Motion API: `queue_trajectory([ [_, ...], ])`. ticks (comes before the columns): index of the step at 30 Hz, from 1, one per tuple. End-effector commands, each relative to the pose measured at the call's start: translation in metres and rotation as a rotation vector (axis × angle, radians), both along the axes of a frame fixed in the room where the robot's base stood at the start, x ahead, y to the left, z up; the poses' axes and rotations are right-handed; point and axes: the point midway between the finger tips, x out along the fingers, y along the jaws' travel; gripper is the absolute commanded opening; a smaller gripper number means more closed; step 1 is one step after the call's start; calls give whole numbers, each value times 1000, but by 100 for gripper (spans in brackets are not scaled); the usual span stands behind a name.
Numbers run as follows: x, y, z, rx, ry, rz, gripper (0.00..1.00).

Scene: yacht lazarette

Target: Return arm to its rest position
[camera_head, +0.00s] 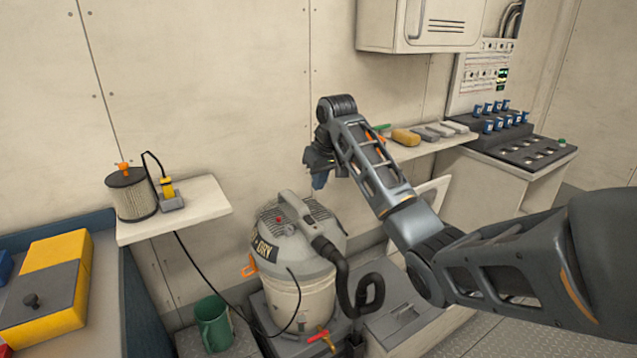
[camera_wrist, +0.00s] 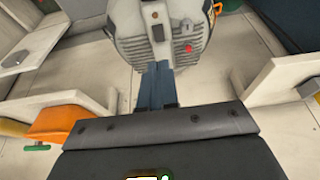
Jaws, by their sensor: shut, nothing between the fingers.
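My arm reaches in from the right edge in the head view, over the grey vacuum (camera_head: 300,250) marked "DRY". My gripper (camera_head: 319,181) hangs pointing down above and a little right of the vacuum's top. In the wrist view, my gripper's blue fingers (camera_wrist: 155,85) are together with nothing between them. The vacuum's top (camera_wrist: 160,35) shows just beyond the fingertips, with a red button on it. I cannot tell the exact gap between fingertips and vacuum.
A left shelf (camera_head: 190,210) holds a filter canister (camera_head: 131,195) and a yellow device (camera_head: 169,190). A wall cabinet (camera_head: 420,25) hangs above. A green mug (camera_head: 213,324) stands low left of the vacuum.

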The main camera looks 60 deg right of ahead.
Motion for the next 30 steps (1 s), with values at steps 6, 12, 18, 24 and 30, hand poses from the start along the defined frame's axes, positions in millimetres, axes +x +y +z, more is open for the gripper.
queue_trajectory([
  [6, 0, 0, 0, 0, 0, 0, 0],
  [12, 2, 3, -3, 2, -5, 4, 0],
  [18, 26, 55, -43, 17, -87, 50, 0],
  [24, 48, 148, -99, 33, -239, 102, 0],
  [30, 42, 237, -141, 44, -371, 130, 0],
])
